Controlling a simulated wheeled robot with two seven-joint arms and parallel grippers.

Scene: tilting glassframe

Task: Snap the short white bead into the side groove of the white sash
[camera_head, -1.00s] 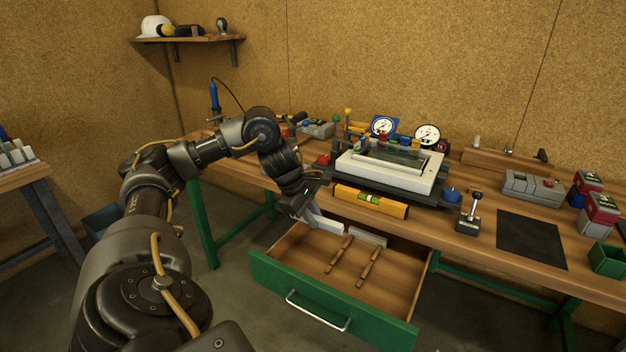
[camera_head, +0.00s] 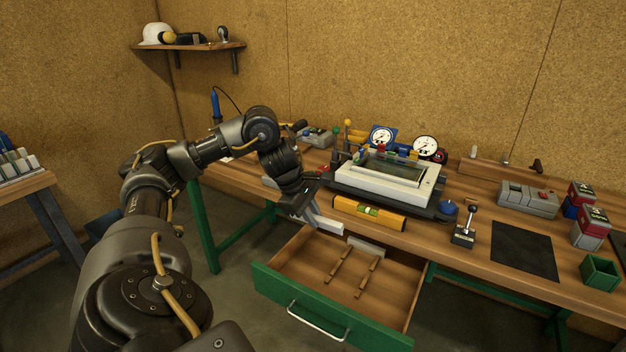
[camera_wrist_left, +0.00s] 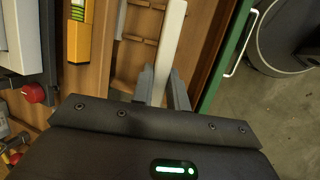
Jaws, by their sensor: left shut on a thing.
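My left gripper (camera_head: 312,216) is shut on a short white bead (camera_head: 328,226), near the back left of the open drawer. In the left wrist view the bead (camera_wrist_left: 168,48) stands out lengthwise from between the fingers (camera_wrist_left: 162,88). The white sash (camera_head: 428,186) lies on a dark fixture on the bench, above and to the right of the gripper, clear of the bead. Part of it shows at the left edge of the left wrist view (camera_wrist_left: 22,35). Its side groove cannot be made out. My right gripper is not in view.
The green-fronted drawer (camera_head: 325,312) is pulled out, with wooden dividers (camera_head: 368,276) and a pale block (camera_head: 366,246) at its back. A yellow level (camera_head: 368,212) lies in front of the sash. Dial gauges (camera_head: 382,138) stand behind it. A lever switch (camera_head: 465,230) is at right.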

